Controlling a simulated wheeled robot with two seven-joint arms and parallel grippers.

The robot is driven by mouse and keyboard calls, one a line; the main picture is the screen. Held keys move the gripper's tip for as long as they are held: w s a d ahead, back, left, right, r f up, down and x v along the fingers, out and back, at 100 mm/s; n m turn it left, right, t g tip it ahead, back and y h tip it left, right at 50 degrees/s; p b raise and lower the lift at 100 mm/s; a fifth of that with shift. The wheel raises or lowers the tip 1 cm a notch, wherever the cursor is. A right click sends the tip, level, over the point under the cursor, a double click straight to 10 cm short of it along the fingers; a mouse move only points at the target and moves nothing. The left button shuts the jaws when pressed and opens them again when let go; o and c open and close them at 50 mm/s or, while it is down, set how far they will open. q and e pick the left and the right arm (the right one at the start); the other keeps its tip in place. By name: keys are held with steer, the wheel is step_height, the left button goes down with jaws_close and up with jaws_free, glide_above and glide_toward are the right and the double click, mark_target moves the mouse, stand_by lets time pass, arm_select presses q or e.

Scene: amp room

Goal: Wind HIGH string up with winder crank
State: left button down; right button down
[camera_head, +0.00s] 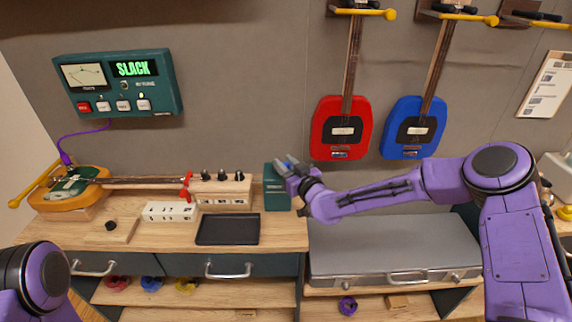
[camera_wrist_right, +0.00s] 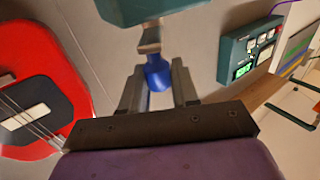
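My right gripper (camera_head: 287,165) is over a small teal box (camera_head: 277,198) on the bench. In the right wrist view a blue knob (camera_wrist_right: 157,76) on a metal neck, perhaps the winder crank, sits between the two fingers of that gripper (camera_wrist_right: 158,85). The teal body (camera_wrist_right: 150,10) shows beyond the knob. I cannot tell whether the fingers press on it. An orange guitar (camera_head: 93,202) lies on the bench, its neck reaching right to red parts (camera_head: 187,183) by a wooden block with black knobs (camera_head: 222,188). My left gripper is out of view.
A teal tuner on the wall (camera_head: 115,83) reads SLACK. A white numbered block (camera_head: 170,212) and a black tray (camera_head: 227,230) lie in front. A grey case (camera_head: 395,245) fills the lower right. Red (camera_head: 325,125) and blue (camera_head: 388,148) guitars hang behind.

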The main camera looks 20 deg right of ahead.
steer(key=shift+a+h, duration=0.15)
steer(key=shift+h, duration=0.15)
steer(key=shift+w+a+m+g+h+b, duration=0.2)
steer(key=shift+a+m+g+h+b, duration=0.5)
steer(key=shift+m+h, duration=1.65)
steer(key=shift+w+a+m+g+h+b, duration=0.25)
steer(key=shift+a+m+g+h+b, duration=0.9)
steer(key=shift+h, duration=1.95)
steer(key=shift+w+a+m+g+h+b, duration=0.2)
steer(key=shift+a+m+g+h, duration=0.2)
steer(key=shift+m+h, duration=2.15)
steer(key=shift+r+h, duration=0.1)
steer(key=shift+h, duration=0.3)
steer(key=c, duration=1)
jaws_free()
steer(key=shift+o, duration=0.2)
